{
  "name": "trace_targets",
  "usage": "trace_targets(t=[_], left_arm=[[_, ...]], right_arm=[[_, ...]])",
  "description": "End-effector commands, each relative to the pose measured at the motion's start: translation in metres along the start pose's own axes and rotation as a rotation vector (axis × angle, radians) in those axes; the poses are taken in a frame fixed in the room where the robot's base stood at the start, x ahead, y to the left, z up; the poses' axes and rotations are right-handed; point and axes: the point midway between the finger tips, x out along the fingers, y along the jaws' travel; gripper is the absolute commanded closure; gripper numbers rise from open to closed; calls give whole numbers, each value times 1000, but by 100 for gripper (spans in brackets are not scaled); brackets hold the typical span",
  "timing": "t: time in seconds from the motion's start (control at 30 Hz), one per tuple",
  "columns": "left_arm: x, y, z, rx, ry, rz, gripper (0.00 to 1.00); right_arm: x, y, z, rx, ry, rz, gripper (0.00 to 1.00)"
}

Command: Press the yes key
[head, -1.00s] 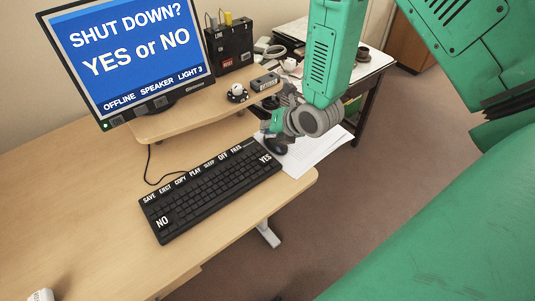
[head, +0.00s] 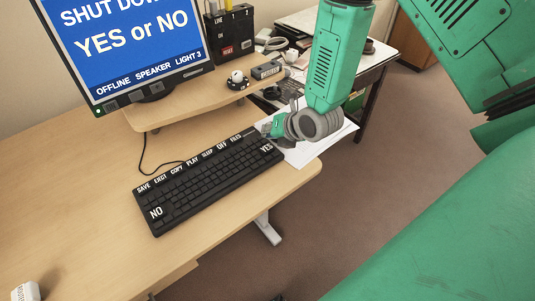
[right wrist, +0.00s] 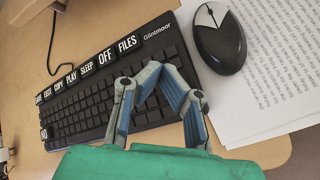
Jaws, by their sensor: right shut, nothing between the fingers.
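The black keyboard (head: 205,180) lies on the wooden desk. Its white-lettered YES key (head: 266,148) is at the right end, and the NO key (head: 156,212) is at the left end. My right gripper (head: 268,130) is shut and empty, just above and behind the YES key in the head view. Whether it touches the keyboard cannot be told. In the right wrist view the closed fingers (right wrist: 154,70) are over the right part of the keyboard (right wrist: 95,100) and hide the YES key. My left gripper is not in view.
The monitor (head: 120,45) reads "YES or NO" above the keyboard. A mouse (right wrist: 219,38) and papers (right wrist: 270,70) lie right of the keyboard. A raised shelf (head: 200,95) holds small devices. Bare desk (head: 70,190) is free at left.

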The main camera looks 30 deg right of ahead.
Motion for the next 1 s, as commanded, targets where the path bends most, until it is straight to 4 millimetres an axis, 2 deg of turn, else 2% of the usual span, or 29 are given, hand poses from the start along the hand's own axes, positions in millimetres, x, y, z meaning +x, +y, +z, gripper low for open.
trace_targets(t=[0.03,0.2,1.0], left_arm=[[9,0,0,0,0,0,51],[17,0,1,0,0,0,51],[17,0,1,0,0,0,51]], right_arm=[[8,-5,-7,-5,2,-1,100],[17,-10,-13,-5,1,0,100],[17,-12,-13,-2,1,1,100]])
